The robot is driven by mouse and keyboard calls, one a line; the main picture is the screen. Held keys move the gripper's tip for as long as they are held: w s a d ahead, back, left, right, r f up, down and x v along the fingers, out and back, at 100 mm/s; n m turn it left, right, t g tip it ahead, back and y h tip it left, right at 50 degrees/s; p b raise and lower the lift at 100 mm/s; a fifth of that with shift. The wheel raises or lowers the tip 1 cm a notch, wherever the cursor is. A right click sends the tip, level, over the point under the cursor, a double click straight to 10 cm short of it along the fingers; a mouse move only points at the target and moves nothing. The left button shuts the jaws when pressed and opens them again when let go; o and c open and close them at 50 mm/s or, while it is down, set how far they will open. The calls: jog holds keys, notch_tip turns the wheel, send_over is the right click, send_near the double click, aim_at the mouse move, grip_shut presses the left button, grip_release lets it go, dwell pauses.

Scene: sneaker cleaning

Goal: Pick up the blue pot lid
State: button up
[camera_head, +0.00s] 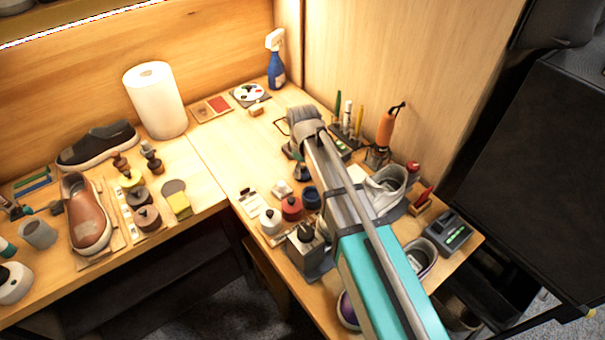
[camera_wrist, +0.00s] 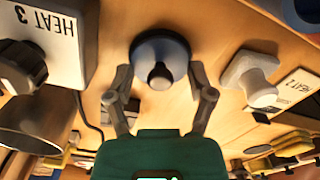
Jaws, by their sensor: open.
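The blue pot lid (camera_wrist: 146,48) is round, with a dark knob (camera_wrist: 160,76) at its middle. In the wrist view it sits top centre, between and slightly beyond my gripper's (camera_wrist: 161,80) two fingertips. The fingers are spread, one on each side, and hold nothing; I cannot tell how far above the lid they are. In the head view the small blue pot (camera_head: 311,198) stands on the right-hand bench, right of a red pot (camera_head: 291,207). My arm reaches over the bench just beside it, and the fingers are hard to make out there.
In the wrist view a pale knobbed block (camera_wrist: 252,78) lies close right of the lid, and a box marked HEAT 3 (camera_wrist: 58,45) is at left. In the head view a white pot (camera_head: 270,221) and a grey sneaker (camera_head: 387,188) are nearby.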

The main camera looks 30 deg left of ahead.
dwell(0.4)
jog(key=c, duration=0.9)
